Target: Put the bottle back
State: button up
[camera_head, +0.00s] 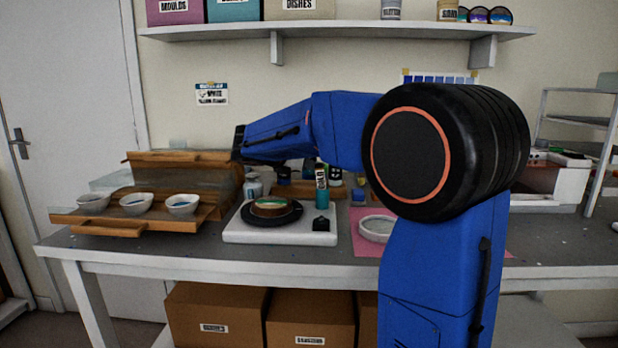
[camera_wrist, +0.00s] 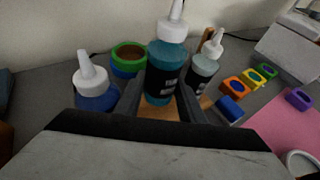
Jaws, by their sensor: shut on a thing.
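A teal bottle (camera_wrist: 166,70) with a white nozzle and a black label stands between the two dark fingers of my gripper (camera_wrist: 160,98) in the wrist view. The gripper is shut on it. The bottle's lower end is partly hidden, with a tan wooden surface below it; I cannot tell whether it touches. A teal container (camera_head: 322,196) with a black label shows behind the white scale in the head view; I cannot tell if it is the same bottle. My gripper's fingers cannot be made out there.
A blue bottle (camera_wrist: 95,95) is close on the left and a grey-teal bottle (camera_wrist: 204,70) close on the right. A white scale (camera_head: 235,236) holds a round mould; cups (camera_head: 136,204) stand left. A pink mat (camera_head: 362,244) lies right.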

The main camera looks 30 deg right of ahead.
aim_at(309, 184)
jog(key=shift+f, duration=1.7)
jog(key=shift+f, duration=0.15)
jog(key=o, duration=0.6)
jog(key=v, duration=1.2)
jog(key=shift+s, duration=0.1)
